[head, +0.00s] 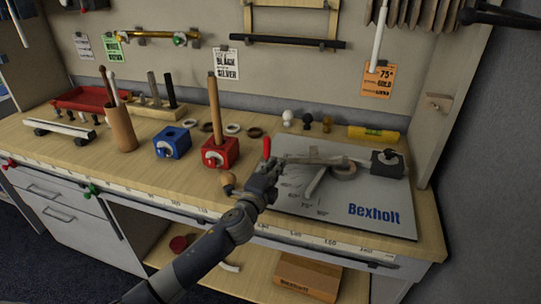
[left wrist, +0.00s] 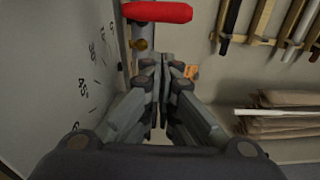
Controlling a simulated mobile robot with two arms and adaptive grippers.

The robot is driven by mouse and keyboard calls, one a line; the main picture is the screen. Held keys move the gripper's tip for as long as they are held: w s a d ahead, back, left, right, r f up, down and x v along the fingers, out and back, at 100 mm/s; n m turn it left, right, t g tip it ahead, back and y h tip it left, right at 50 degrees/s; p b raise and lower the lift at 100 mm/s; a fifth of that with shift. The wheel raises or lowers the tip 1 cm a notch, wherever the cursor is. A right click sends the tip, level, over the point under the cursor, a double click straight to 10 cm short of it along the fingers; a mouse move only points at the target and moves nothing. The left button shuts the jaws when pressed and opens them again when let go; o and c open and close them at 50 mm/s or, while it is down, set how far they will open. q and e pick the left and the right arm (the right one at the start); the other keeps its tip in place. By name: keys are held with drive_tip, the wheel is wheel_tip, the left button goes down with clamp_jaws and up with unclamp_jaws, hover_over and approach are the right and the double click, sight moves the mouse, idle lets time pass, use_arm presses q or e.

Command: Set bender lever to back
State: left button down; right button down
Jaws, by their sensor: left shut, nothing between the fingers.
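The bender (head: 345,170) sits on a grey plate (head: 338,220) marked "Bexholt" at the right of the bench. Its pale lever arm (head: 310,160) reaches left to an upright red handle (head: 267,147). The handle also shows at the top of the left wrist view (left wrist: 157,12), just beyond the fingertips, with a small brass knob below it. My left gripper (head: 269,170) is shut and empty at the plate's left edge, close to the handle; I cannot tell if they touch. It partly hides the handle's lower end. Angle marks (left wrist: 85,85) show on the plate. My right gripper is not in view.
A red block (head: 220,153) with a wooden rod and a blue block (head: 172,142) stand left of the gripper. A black clamp block (head: 387,163) is on the plate's right. The plate's front is clear.

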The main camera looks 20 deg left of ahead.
sight(270, 149)
use_arm(q)
drive_tip(key=shift+w+a, duration=1.5)
drive_tip(key=shift+w, duration=0.15)
drive_tip(key=w, duration=0.1)
drive_tip(key=w+a, duration=0.1)
drive_tip(key=w+b, duration=0.1)
drive_tip(key=shift+w+a, duration=0.15)
drive_tip(key=shift+a, duration=0.15)
drive_tip(key=shift+w+a, duration=0.2)
drive_tip(key=shift+w, duration=0.25)
drive_tip(key=shift+s, duration=0.1)
